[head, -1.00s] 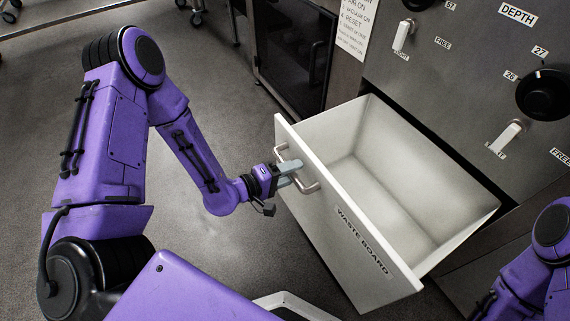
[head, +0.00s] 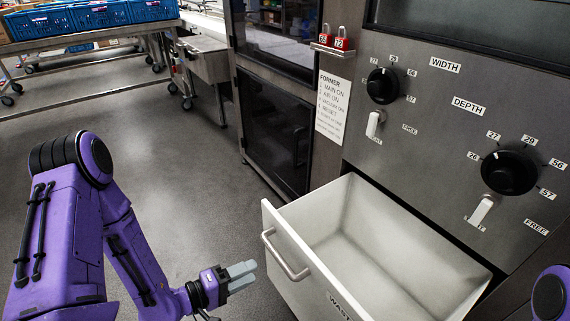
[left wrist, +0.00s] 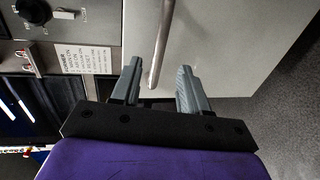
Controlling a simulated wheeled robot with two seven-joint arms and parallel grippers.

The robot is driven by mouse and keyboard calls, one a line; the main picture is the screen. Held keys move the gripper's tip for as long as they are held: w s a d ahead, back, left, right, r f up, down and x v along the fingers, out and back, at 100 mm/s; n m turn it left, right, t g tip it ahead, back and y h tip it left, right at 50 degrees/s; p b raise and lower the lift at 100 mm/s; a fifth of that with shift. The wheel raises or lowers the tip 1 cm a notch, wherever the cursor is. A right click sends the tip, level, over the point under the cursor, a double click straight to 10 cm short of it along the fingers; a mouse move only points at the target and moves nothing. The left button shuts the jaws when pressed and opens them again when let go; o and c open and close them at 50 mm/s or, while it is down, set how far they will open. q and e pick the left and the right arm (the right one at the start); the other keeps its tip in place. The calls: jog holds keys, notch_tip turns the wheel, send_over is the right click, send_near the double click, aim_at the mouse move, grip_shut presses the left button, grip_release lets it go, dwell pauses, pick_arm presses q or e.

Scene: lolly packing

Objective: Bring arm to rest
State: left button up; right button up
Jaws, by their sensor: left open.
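My left gripper (head: 241,275) is open and empty, a little to the left of the white waste drawer's handle (head: 286,256). In the left wrist view the two grey fingers of the gripper (left wrist: 158,88) stand apart, with the metal handle (left wrist: 160,45) beyond and between them in the picture. The white drawer (head: 310,268) is pulled out and looks empty inside. Only a purple part of my right arm shows at the lower right edge; the right gripper is out of view.
A steel panel with WIDTH (head: 383,86) and DEPTH (head: 509,172) dials stands above the drawer. Blue crates (head: 70,18) sit on a wheeled steel table at the back left. The floor left of the drawer is clear.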

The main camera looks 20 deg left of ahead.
pick_arm(q)
jog(key=s+a+f+m+g+y, duration=0.2)
jog(key=a+f+g+y, duration=0.3)
jog(key=f+y, duration=0.4)
jog(key=s+f+m+g+y, duration=0.3)
jog(key=s+f+g, duration=0.3)
jog(key=s, duration=0.8)
notch_tip(320, 180, up, 17)
jog(key=t+p, duration=0.1)
jog(key=p, duration=1.7)
jog(key=shift+w+f, duration=0.15)
jog(key=shift+f, duration=0.05)
jog(key=shift+a, duration=0.1)
